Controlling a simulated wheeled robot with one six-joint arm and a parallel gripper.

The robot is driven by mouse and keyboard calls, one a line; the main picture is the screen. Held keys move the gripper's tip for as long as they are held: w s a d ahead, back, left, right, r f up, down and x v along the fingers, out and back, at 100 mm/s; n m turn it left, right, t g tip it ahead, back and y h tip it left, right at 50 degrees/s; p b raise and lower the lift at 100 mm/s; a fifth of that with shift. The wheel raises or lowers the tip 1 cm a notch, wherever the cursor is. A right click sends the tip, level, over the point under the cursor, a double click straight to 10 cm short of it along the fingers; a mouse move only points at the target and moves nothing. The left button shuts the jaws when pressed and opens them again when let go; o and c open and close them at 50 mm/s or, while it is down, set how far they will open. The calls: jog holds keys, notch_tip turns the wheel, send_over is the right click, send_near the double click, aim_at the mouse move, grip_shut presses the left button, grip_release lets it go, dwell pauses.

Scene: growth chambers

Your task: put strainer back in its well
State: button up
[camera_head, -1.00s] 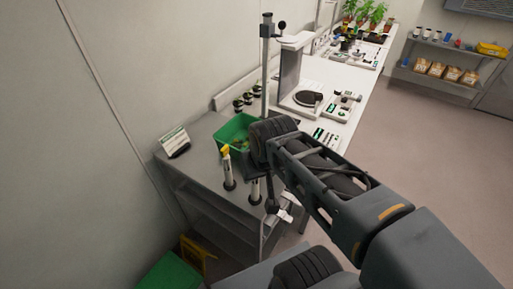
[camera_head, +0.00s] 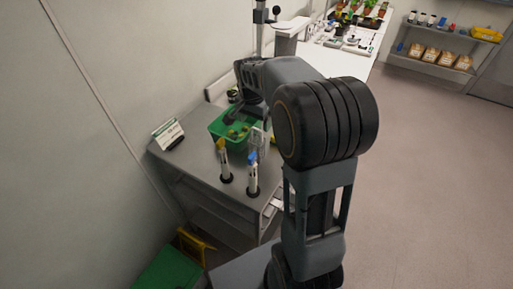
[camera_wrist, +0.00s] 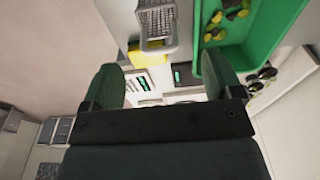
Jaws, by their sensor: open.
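A grey wire-mesh basket, which looks like the strainer (camera_wrist: 157,22), shows at the top of the wrist view, beside the green bin (camera_wrist: 247,45). A yellow piece (camera_wrist: 148,57) lies just below it in that view. My gripper (camera_wrist: 164,88) is open and empty, its two fingers wide apart and clear of the strainer. In the head view a pale mesh shape, probably the strainer (camera_head: 258,137), stands by the right side of the green bin (camera_head: 216,127), partly hidden by my arm. I cannot make out the strainer's well.
Two upright tubes, one yellow-topped (camera_head: 223,160) and one blue-topped (camera_head: 252,174), stand on the grey bench (camera_head: 198,166) in front of the bin. A sign (camera_head: 168,134) stands at the left. A green crate (camera_head: 168,269) is on the floor. Open floor lies to the right.

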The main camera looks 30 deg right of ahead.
aim_at(257, 138)
jog(key=shift+w+d+f+p, duration=0.15)
jog(key=shift+f+p, duration=0.1)
jog(key=shift+f, duration=1.1)
jog(key=shift+d+f+p, duration=0.2)
jog(key=shift+f+p, duration=0.1)
jog(key=shift+f, duration=1.05)
jog(key=shift+w+d+f+p, duration=0.15)
jog(key=shift+f+p, duration=0.1)
jog(key=shift+f, duration=1.1)
jog(key=shift+r, duration=0.15)
jog(key=c, duration=1.3)
